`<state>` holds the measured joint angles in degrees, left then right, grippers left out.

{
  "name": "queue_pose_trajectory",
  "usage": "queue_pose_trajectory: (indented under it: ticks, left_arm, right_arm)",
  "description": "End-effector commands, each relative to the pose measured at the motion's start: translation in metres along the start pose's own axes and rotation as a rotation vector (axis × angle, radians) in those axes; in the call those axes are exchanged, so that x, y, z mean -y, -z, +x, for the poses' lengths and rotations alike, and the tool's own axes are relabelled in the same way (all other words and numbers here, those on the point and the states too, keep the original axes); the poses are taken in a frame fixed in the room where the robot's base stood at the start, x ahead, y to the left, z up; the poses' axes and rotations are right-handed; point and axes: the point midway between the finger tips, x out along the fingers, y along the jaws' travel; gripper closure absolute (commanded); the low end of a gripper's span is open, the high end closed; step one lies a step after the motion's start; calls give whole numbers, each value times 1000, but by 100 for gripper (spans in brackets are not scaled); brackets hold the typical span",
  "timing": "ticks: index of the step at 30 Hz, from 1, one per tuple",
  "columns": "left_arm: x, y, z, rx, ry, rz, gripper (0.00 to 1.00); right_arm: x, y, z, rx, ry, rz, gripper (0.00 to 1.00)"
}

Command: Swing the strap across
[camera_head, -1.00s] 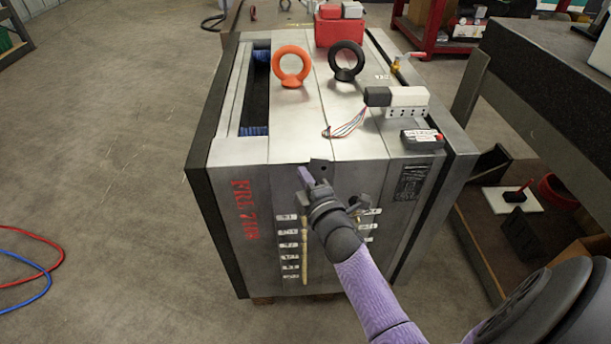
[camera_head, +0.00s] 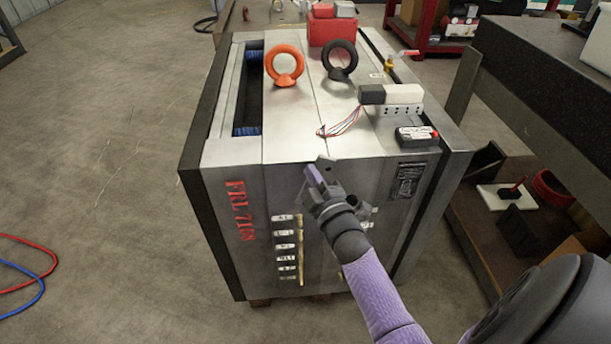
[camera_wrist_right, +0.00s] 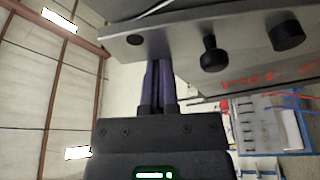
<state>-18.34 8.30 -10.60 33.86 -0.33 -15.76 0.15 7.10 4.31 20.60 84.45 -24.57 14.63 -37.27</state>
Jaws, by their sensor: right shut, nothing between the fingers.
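The strap (camera_head: 327,168) shows in the head view as a small dark metal end at the top front edge of the mould base (camera_head: 232,152); my gripper and wrist hide most of its length. In the right wrist view it appears to be the pale metal bar (camera_wrist_right: 172,38) with a hole near its left end and dark knobs. My right gripper (camera_head: 309,175) has its purple fingers together, empty, against or close beside the strap's left side. In the right wrist view the fingertips (camera_wrist_right: 159,66) lie at the bar's lower edge; contact is unclear. My left gripper is out of view.
An orange lifting eye (camera_head: 285,66) and a black one (camera_head: 340,61) stand on top. A grey-white connector block (camera_head: 392,97) with loose wires and a small black box (camera_head: 416,136) sit right. A dark bench (camera_head: 540,85) stands close on the right.

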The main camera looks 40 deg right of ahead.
Motion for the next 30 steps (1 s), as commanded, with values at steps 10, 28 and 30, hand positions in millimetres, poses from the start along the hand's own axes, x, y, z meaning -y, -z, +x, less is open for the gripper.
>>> queue_pose_trajectory:
  ticks: [10, 28, 30]
  left_arm:
    - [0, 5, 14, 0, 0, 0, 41]
    - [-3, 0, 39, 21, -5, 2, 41]
    - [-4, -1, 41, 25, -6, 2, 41]
  right_arm:
    - [-2, -30, -10, 3, -105, 303, 100]
    - [12, -73, -26, 3, -278, 799, 100]
    - [14, -76, -27, 3, -293, 840, 100]
